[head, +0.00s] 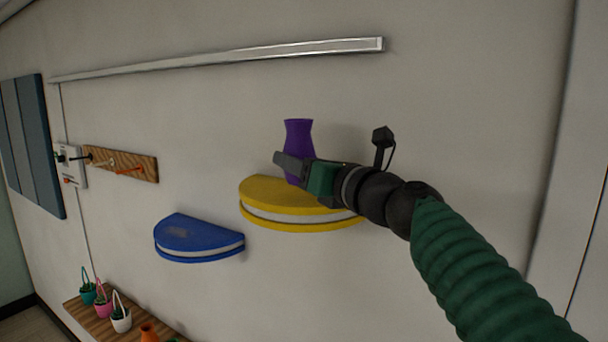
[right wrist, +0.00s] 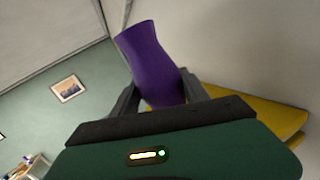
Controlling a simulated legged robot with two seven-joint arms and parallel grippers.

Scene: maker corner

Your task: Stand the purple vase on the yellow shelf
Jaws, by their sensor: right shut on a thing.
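The purple vase (head: 299,138) is upright at the yellow shelf (head: 265,193) in the head view. My right gripper (head: 288,168) is shut on the vase's lower part. The vase's base is partly hidden by the gripper, so I cannot tell whether it touches the shelf top. In the right wrist view the vase (right wrist: 152,62) stands between the two fingers (right wrist: 160,95), with the yellow shelf (right wrist: 262,108) behind and to the right. My left gripper is not in view.
A blue half-round shelf (head: 190,234) is lower left of the yellow one. A metal rail (head: 230,57) runs along the wall above. A wooden peg board (head: 125,163) hangs at left. Small pots (head: 120,318) stand on a wooden shelf at lower left. The yellow shelf's left part is bare.

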